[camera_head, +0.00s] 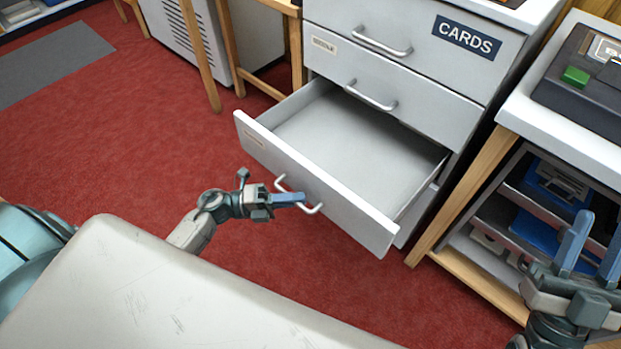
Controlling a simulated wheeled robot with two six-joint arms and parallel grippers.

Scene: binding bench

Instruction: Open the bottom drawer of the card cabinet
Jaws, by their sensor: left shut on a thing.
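The grey card cabinet (415,68) carries a dark "CARDS" label. Its two upper drawers are shut. A lower drawer (325,200) is pulled well out and its inside looks empty. A small strip of grey panel shows below it, and I cannot tell whether that is another drawer front. My right gripper (592,247) is at the lower right, fingers apart and empty, in front of the side shelf.
A wooden-framed bench (510,118) with a dark device (580,85) on top and shelves of blue and grey items stands right of the cabinet. A wooden stand and a grey vented unit (185,40) are at the left. Red floor (120,150) is clear to the left.

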